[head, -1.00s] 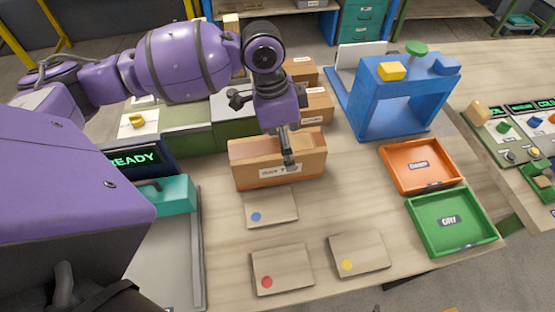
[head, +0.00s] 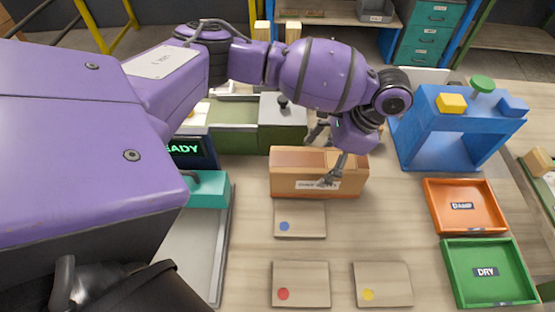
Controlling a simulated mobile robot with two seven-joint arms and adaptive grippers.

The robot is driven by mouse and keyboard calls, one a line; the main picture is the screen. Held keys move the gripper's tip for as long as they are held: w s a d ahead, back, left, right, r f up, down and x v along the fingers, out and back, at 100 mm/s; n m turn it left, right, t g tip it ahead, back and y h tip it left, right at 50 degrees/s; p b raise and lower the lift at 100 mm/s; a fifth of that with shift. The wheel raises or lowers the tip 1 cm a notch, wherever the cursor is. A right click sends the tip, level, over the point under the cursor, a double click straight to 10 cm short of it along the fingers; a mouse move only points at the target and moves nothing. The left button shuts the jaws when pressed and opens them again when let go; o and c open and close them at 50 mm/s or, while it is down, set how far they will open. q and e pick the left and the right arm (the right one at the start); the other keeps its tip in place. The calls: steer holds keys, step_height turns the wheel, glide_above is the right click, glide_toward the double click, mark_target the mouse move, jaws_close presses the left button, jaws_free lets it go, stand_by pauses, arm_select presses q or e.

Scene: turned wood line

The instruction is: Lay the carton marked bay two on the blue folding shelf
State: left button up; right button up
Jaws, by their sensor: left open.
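The left gripper is open at the carton, coming down from the upper right. One finger is in front of its face and the other is toward its back edge; I cannot tell whether they touch it. A blue stand (head: 408,140) is at the back right, holding coloured pieces on top. I cannot tell whether it is the folding shelf. My right gripper is out of view.
An orange DAMP tray (head: 462,229) and a green DRY tray (head: 450,270) lie at the right. Flat boards with a blue dot (head: 305,222), a red dot (head: 305,275) and a yellow dot (head: 385,275) lie in front of the carton. Bare table shows between carton and trays.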

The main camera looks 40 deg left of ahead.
arm_select(q)
steer(key=x, duration=0.5)
steer(key=shift+s+a, duration=0.2)
steer(key=shift+w+r, duration=0.1)
steer(key=c, duration=1.7)
